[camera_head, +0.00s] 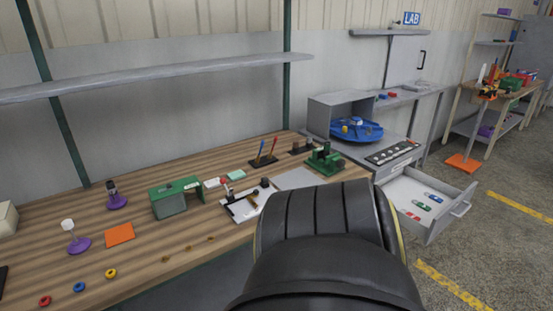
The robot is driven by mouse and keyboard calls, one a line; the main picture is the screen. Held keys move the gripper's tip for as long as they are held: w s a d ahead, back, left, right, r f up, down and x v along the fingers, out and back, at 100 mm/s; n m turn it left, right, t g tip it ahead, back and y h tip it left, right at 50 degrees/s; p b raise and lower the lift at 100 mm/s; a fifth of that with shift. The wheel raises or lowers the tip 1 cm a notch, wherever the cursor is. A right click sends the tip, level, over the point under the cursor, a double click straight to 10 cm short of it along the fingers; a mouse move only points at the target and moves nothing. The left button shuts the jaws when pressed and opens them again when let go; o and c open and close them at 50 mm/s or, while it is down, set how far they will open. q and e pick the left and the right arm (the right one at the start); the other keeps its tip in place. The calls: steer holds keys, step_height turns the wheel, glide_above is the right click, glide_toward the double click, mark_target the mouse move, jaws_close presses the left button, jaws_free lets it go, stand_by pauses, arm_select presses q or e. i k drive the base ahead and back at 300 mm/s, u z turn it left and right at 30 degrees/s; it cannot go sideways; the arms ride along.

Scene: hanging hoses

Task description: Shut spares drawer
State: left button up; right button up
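A light grey drawer (447,218) stands pulled well out to the right from under the grey cabinet (326,112). It has a bar handle (461,209) on its front panel. Several small red, green and blue items lie on its pale floor. My dark arm link covers the drawer's near left part. Neither of my grippers shows in this view. I cannot tell which arm the dark link belongs to.
A wooden workbench (150,254) fills the left, with a green-topped box (176,197), a clipboard and small parts on it. Open floor (500,235) with yellow lines lies right of the drawer.

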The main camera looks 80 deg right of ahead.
mark_target(408, 184)
steer(key=z, duration=4.25)
steer(key=i, duration=1.15)
steer(key=u, duration=0.4)
steer(key=i, duration=0.9)
steer(key=u, duration=0.5)
